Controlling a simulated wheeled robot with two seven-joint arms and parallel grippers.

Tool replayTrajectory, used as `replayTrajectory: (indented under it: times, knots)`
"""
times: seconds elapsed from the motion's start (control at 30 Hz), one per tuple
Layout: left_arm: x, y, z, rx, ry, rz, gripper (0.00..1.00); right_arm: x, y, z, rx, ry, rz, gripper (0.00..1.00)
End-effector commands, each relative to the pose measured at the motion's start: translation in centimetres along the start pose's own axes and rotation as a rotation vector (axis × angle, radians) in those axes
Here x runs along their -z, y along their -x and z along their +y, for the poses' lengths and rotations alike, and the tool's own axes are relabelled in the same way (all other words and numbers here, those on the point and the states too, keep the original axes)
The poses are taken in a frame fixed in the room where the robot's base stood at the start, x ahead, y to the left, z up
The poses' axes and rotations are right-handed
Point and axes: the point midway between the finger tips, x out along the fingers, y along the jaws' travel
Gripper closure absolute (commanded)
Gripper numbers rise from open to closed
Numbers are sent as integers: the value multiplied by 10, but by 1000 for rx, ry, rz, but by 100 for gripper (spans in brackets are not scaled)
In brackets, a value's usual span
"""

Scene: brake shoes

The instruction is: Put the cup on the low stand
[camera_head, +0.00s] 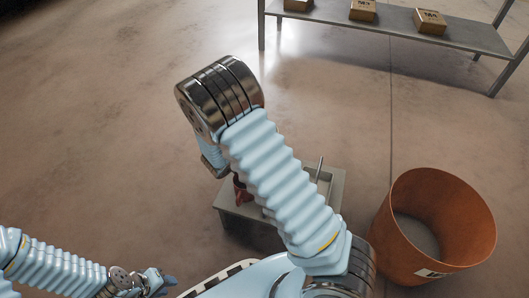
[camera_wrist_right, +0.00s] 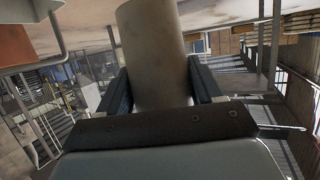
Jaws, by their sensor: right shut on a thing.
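In the right wrist view a dull grey-beige cylinder, seemingly the cup (camera_wrist_right: 154,45), stands between the two dark fingers of my right gripper (camera_wrist_right: 160,88), which is shut on it. Its far end is cut off by the frame's top edge. In the head view my right arm hides the cup and right gripper. The low grey stand (camera_head: 233,212) is partly covered by that arm; a small dark red thing (camera_head: 243,194) shows at its left part. My left gripper (camera_head: 163,283) is low at the left, away from the stand; its opening is unclear.
An orange bin (camera_head: 470,215) stands on the floor right of the stand. A grey metal shelf (camera_head: 400,24) with several small boxes (camera_head: 362,10) is at the back right. A thin metal bar (camera_head: 320,167) rises at the stand. The floor at left is clear.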

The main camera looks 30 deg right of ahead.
Motion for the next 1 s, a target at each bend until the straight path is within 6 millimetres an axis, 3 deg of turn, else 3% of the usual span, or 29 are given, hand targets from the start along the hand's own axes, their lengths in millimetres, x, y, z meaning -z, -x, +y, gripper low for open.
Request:
replayTrajectory:
  times: [0.1,0.33,0.57,0.73,1.0]
  knots:
    - [0,-10,-4,0,0,2,69,-19,-17,-17,0,2,1,64]
    - [1,-18,-7,0,1,5,69,-39,-35,-37,1,0,0,64]
    - [1,-23,-9,1,1,7,69,-51,-45,-47,0,1,1,64]
    - [1,-31,-12,1,2,8,69,-77,-55,-48,1,4,0,64]
    - [2,-30,-12,1,2,9,69,-78,-55,-48,1,0,0,64]
